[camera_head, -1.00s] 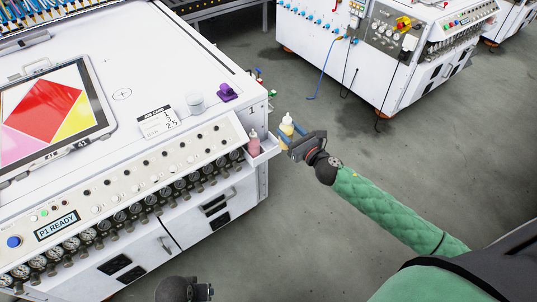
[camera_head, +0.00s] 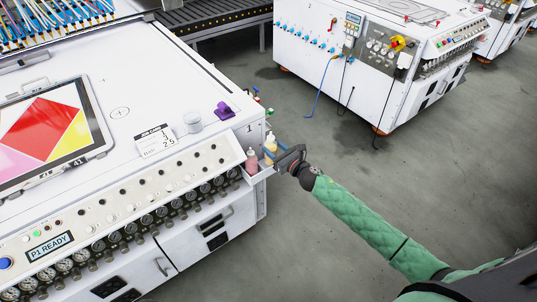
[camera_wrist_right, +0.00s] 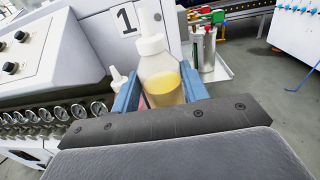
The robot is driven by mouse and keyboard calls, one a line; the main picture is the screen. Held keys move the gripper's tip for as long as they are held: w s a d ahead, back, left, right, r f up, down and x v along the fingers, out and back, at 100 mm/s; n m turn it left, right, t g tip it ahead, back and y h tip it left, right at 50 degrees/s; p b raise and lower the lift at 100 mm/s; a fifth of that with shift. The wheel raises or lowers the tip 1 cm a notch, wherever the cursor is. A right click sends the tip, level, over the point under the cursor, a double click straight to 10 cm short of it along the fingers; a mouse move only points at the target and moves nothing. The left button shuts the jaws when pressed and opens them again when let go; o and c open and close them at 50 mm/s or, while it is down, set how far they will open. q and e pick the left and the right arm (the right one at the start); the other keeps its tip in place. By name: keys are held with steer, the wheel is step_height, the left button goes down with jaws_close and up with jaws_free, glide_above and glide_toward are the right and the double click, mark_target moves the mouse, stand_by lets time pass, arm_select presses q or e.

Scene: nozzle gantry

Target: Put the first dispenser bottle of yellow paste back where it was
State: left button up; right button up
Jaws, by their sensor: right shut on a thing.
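The bottle of yellow paste (camera_head: 270,144), clear with a white nozzle cap, is upright at the machine's right front corner. My right gripper (camera_head: 277,154) is shut on it. In the right wrist view the bottle (camera_wrist_right: 163,82) stands between the two blue fingers (camera_wrist_right: 160,92). A pink bottle (camera_head: 251,162) stands in the small white side tray (camera_head: 262,172), left of and nearer than the yellow one. The yellow bottle is over or in the tray's far part; its base is hidden, so I cannot tell whether it touches the tray floor. My left gripper is out of view.
The white machine (camera_head: 90,110) fills the left, with gauges along its front. A purple item (camera_head: 224,110) and a white-lidded jar (camera_head: 193,122) sit on its top. Metal cylinders (camera_wrist_right: 203,48) stand beyond the bottle.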

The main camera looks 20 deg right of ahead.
steer(key=shift+w+a+f, duration=0.35)
steer(key=shift+w+f, duration=0.1)
steer(key=shift+w, duration=0.2)
steer(key=shift+w+a+f, duration=0.35)
steer(key=shift+w+f, duration=0.05)
steer(key=shift+w, duration=0.2)
step_height(320, 180, down, 2)
steer(key=shift+f+p, duration=0.15)
steer(key=shift+p, duration=0.2)
steer(key=shift+f, duration=0.8)
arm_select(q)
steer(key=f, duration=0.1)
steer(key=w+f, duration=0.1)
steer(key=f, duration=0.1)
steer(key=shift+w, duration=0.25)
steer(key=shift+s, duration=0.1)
arm_select(e)
steer(key=shift+f, duration=0.1)
